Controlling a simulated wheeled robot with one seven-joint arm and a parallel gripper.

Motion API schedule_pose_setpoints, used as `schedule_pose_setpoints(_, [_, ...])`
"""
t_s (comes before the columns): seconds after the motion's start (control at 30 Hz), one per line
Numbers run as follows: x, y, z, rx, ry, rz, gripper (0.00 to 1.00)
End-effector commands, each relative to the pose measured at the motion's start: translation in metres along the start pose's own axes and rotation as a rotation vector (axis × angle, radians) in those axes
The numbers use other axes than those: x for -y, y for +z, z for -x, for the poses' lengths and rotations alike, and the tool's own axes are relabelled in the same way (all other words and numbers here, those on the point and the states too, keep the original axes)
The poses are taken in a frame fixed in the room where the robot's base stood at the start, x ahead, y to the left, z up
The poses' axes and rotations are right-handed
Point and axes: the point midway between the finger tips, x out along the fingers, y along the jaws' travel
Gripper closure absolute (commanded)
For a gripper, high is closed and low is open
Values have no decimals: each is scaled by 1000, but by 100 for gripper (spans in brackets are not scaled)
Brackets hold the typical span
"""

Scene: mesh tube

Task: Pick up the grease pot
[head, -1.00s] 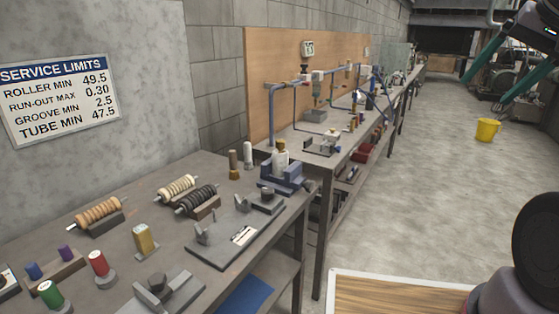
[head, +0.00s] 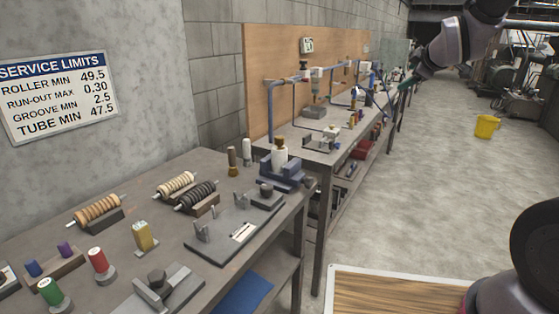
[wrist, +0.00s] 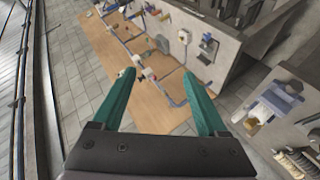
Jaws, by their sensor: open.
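I cannot tell for certain which item is the grease pot; none carries a readable label. A yellow container (head: 144,237) stands upright on the near bench (head: 120,190). A white bottle with a brown top (head: 280,155) stands by a blue fixture (head: 283,175) at that bench's far end. My gripper (wrist: 158,75) is open and empty in the wrist view, its two teal fingers apart in the air. In the head view, its teal fingers show in front of the far bench, well away from the near bench items.
Wire-wound rollers (head: 96,211), coloured spools (head: 100,262) and a grey plate fixture (head: 235,232) crowd the near bench. The far bench (head: 325,155) carries blue pipework and a wooden backboard (head: 300,75). A yellow bucket (head: 487,126) stands on the open floor (head: 420,190).

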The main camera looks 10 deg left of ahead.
Motion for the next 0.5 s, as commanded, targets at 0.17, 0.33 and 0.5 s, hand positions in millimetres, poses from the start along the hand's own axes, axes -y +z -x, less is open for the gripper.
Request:
schedule_pose_setpoints(0.17, [38,-42,-72,-122,115,531,24])
schedule_pose_setpoints(0.33, [96,-90,-117,-260,277,1052,24])
schedule_pose_setpoints(0.5, [180,-134,-138,-420,499,1555,24])
